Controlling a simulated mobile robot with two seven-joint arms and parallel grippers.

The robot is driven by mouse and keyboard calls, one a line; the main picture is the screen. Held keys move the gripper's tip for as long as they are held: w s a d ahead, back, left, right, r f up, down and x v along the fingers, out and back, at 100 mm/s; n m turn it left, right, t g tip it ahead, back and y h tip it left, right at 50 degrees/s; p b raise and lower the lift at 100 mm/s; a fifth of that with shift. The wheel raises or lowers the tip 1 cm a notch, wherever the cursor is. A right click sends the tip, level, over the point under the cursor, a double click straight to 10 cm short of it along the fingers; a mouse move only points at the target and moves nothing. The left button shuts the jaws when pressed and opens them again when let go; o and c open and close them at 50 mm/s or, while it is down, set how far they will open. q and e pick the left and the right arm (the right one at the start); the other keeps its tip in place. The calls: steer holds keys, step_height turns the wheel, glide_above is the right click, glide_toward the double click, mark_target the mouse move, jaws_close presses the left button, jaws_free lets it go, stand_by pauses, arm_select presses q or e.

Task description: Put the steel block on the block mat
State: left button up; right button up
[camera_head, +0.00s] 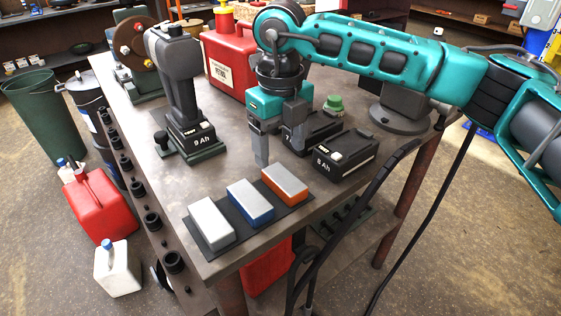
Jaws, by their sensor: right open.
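A dark block mat (293,209) lies along the front edge of the workbench. Three blocks rest on it in a row: a plain light grey one (210,221) at the left, which looks like the steel block, a blue one with a grey top (250,203) in the middle, and an orange one with a grey top (286,185) at the right. My right gripper (280,156) points down over the bench, behind the blocks. Its fingers are apart, with nothing seen between them, and it touches no block. My left gripper is not in view.
A grey power tool (182,85) stands at the left, a red can (229,62) at the back. Dark sockets (152,221) line the bench's left edge.

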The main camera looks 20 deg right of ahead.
mark_target(280, 175)
step_height(280, 175, up, 6)
steer(key=shift+r, duration=0.25)
steer(key=shift+s+f, duration=0.1)
stand_by(0.4)
